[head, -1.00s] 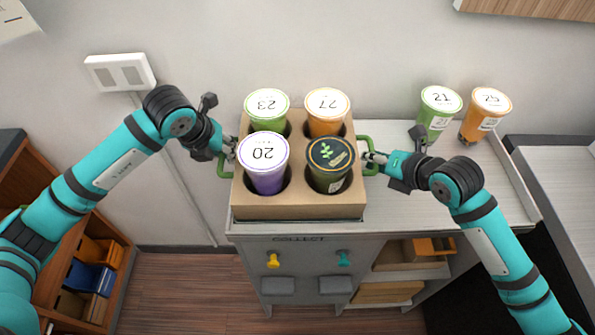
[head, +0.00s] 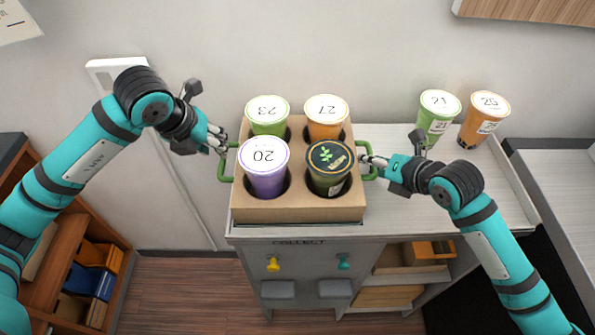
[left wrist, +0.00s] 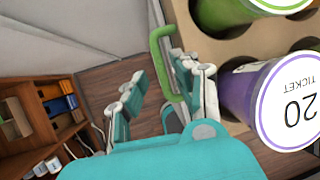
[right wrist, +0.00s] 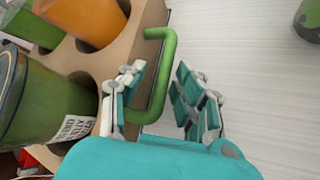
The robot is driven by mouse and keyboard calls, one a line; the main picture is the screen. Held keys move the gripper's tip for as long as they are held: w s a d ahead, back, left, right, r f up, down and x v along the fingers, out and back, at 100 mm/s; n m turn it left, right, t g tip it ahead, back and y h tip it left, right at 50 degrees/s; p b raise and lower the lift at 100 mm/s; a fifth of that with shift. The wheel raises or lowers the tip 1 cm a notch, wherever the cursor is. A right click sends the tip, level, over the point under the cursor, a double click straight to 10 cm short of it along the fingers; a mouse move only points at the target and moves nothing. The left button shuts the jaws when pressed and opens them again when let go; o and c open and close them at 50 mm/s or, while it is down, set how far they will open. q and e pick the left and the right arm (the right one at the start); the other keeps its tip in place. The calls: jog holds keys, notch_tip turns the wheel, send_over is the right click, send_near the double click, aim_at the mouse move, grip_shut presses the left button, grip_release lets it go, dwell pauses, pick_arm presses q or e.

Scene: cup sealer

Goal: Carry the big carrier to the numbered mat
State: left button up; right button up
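The big carrier (head: 300,212) is a brown cardboard box with green side handles. It stands on the front left of the counter marked COLLECT and holds a purple cup (head: 266,170), a dark-lidded cup (head: 329,167), a green cup (head: 267,115) and an orange cup (head: 326,117). I cannot make out a numbered mat.
A green cup (head: 438,115) and an orange cup (head: 484,118) stand at the counter's back right. The white counter top (head: 420,205) is clear in front of them. A wall stands close behind. Wooden shelves (head: 75,255) stand at lower left, and another pale surface (head: 560,185) lies at right.

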jog(key=shift+s+d+r, duration=0.15)
jog(key=shift+r, duration=0.05)
pick_arm(q)
jog(key=shift+v, duration=0.8)
pick_arm(e)
jog(key=v, duration=1.1)
jog(key=shift+s, duration=0.2)
pick_arm(q)
jog(key=shift+a, duration=0.1)
pick_arm(e)
jog(key=shift+r, duration=0.1)
